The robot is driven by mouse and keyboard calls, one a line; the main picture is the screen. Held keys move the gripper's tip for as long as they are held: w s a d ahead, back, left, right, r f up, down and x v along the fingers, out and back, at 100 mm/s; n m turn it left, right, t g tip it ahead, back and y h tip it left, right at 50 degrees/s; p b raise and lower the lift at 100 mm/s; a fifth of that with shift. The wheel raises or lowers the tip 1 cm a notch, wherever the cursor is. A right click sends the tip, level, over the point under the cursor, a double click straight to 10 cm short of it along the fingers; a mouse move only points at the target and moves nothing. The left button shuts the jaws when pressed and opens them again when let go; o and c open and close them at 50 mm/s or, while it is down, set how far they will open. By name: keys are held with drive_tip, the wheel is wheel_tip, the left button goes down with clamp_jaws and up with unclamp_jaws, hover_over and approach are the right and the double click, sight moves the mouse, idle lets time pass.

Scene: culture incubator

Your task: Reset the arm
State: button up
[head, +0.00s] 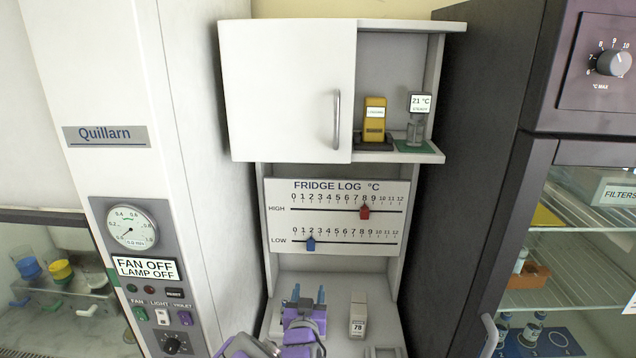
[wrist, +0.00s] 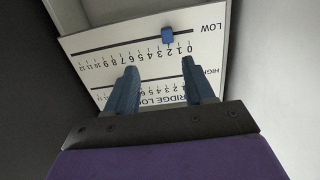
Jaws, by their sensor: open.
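My gripper (head: 308,296) is at the bottom middle of the head view, above the bench surface and in front of the fridge log board (head: 337,218). It has a purple body and two blue fingers. The wrist view shows the fingers (wrist: 157,84) spread apart with nothing between them. The same board (wrist: 150,55) appears upside down beyond them. The blue LOW marker (head: 311,244) stands near 2 and the red HIGH marker (head: 364,211) near 8. The blue marker also shows in the wrist view (wrist: 167,35), beyond the fingertips and apart from them.
A small white box marked 78 (head: 358,321) stands right of my gripper. A wall cabinet (head: 287,90) above holds a yellow device (head: 374,120) and a 21 °C display (head: 419,104). The Quillarn cabinet (head: 105,134) bounds the left, a dark fridge unit (head: 487,165) the right.

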drive_tip(key=s+d+f+m+g+b, duration=0.2)
drive_tip(key=s+d+g, duration=0.6)
drive_tip(key=s+d, duration=0.15)
drive_tip(key=s+d+r+n+g+b, duration=0.1)
drive_tip(key=s+d+g, duration=0.1)
drive_tip(key=s, duration=0.9)
drive_tip(key=s+d+r+n+g, duration=0.1)
drive_tip(key=s+d+g, duration=0.2)
drive_tip(key=s, duration=0.9)
drive_tip(key=s+d+r+g+y+b, duration=0.1)
drive_tip(key=s+d+g, duration=0.2)
drive_tip(key=s, duration=0.9)
drive_tip(key=g, duration=0.3)
drive_tip(key=shift+s+r+n+b, duration=0.25)
drive_tip(key=shift+r+n+b, duration=0.05)
drive_tip(key=shift+r+n, duration=0.1)
drive_tip(key=shift+d, duration=0.15)
